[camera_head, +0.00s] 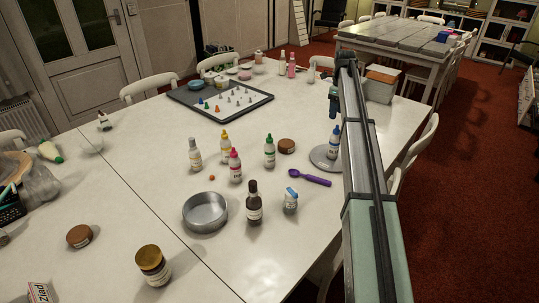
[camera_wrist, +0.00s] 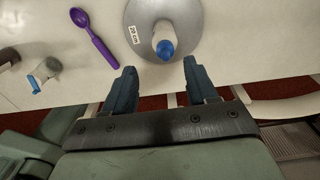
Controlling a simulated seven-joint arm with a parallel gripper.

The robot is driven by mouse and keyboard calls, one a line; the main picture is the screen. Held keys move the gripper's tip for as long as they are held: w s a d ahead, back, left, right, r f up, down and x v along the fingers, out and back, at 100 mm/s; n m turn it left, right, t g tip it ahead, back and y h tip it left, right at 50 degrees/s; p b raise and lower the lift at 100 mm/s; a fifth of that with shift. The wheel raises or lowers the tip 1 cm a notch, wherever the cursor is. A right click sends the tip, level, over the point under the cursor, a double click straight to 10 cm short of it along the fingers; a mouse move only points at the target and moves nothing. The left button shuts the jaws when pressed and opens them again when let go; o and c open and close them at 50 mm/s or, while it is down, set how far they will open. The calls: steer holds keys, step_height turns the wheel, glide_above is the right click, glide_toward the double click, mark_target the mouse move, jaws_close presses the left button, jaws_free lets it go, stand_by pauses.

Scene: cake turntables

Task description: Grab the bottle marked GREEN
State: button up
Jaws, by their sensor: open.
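A white bottle with a green cap (camera_head: 269,151) stands upright on the white table in the head view; its label is too small to read. It is not visible in the wrist view. My gripper (camera_wrist: 160,66) is open and empty, with its two dark fingers apart. It is at the right side of the table, to the right of the green-capped bottle. In the wrist view, a blue-capped bottle (camera_wrist: 164,44) on a grey round turntable (camera_wrist: 195,22) is just beyond the fingertips. The same blue-capped bottle (camera_head: 334,143) is close to my arm in the head view.
Near the green-capped bottle stand a brown jar (camera_head: 287,146), a red-capped bottle (camera_head: 235,167) and a yellow-capped bottle (camera_head: 226,148). A purple spoon (camera_head: 312,179), a brown bottle (camera_head: 254,207) and a metal pan (camera_head: 205,213) lie nearer. A tray (camera_head: 190,102) is behind.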

steer(key=a+r+n, duration=0.1)
steer(key=a, duration=1)
steer(key=n+t+y, duration=0.1)
steer(key=n+t, duration=0.3)
steer(key=n, duration=2.4)
glide_toward(270, 134)
steer(key=x, duration=1.1)
steer(key=shift+f, duration=0.1)
jaws_close()
